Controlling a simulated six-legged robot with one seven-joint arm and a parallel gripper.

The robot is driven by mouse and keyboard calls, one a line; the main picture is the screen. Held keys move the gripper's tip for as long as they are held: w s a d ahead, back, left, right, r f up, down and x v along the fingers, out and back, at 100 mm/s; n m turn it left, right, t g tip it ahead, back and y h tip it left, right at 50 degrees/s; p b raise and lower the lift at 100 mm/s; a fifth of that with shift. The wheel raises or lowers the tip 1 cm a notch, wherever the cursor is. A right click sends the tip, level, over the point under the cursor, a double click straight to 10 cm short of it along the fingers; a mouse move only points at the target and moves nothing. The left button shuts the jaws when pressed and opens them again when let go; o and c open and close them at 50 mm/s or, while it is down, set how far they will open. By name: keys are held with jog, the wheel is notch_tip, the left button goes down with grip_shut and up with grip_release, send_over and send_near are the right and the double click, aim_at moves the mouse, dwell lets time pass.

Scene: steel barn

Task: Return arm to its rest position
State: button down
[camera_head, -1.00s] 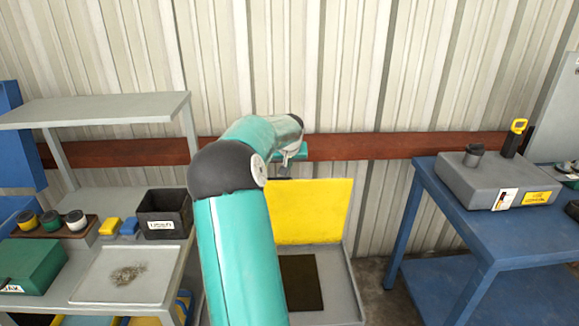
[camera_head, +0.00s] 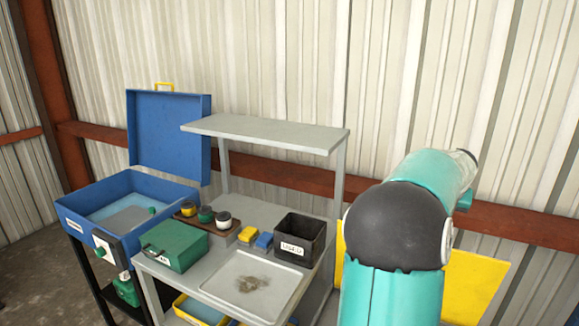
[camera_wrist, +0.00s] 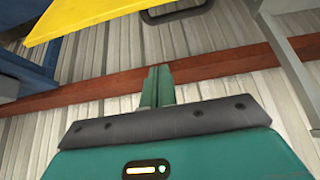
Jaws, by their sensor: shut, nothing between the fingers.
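My gripper (camera_wrist: 157,75) shows in the wrist view, its two green fingers together and nothing between them. It points toward the corrugated wall and its red-brown beam (camera_wrist: 100,95), with no object touching it that I can see. In the head view my teal arm rises at the right, bent at a dark joint, its far end near the wall beam. The gripper's fingers are mostly hidden there behind the arm.
A yellow panel (camera_head: 472,290) stands behind my arm. A grey bench (camera_head: 190,280) with a shelf (camera_head: 265,132) holds a green box (camera_head: 175,246), a tray (camera_head: 215,290), several jars and a black bin (camera_head: 300,238). An open blue case (camera_head: 75,205) stands left.

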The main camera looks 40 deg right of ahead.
jog(key=shift+w+f, duration=0.1)
jog(key=shift+w, duration=0.05)
jog(key=w+a+r+n+t+y, duration=0.15)
jog(key=w+a, duration=0.25)
jog(key=a, duration=0.8)
jog(key=w+a+r+n+y, duration=0.1)
jog(key=w+a+n+y, duration=0.2)
jog(key=a, duration=0.8)
jog(key=w+a+r+n+t, duration=0.15)
jog(key=w+a, duration=0.25)
jog(key=a, duration=0.8)
jog(key=s+a+f+n, duration=0.1)
jog(key=s+a+n, duration=0.1)
jog(key=a, duration=0.6)
jog(key=s+a+f+n+y, duration=0.1)
jog(key=s+a+f+n, duration=0.1)
jog(key=s+a, duration=0.3)
jog(key=s+a+f+n, duration=0.2)
jog(key=s+a, duration=0.1)
jog(key=a, duration=0.9)
jog(key=shift+s+n, duration=0.3)
jog(key=shift+s, duration=0.1)
jog(key=shift+d+f, duration=0.1)
jog(key=shift+d, duration=0.05)
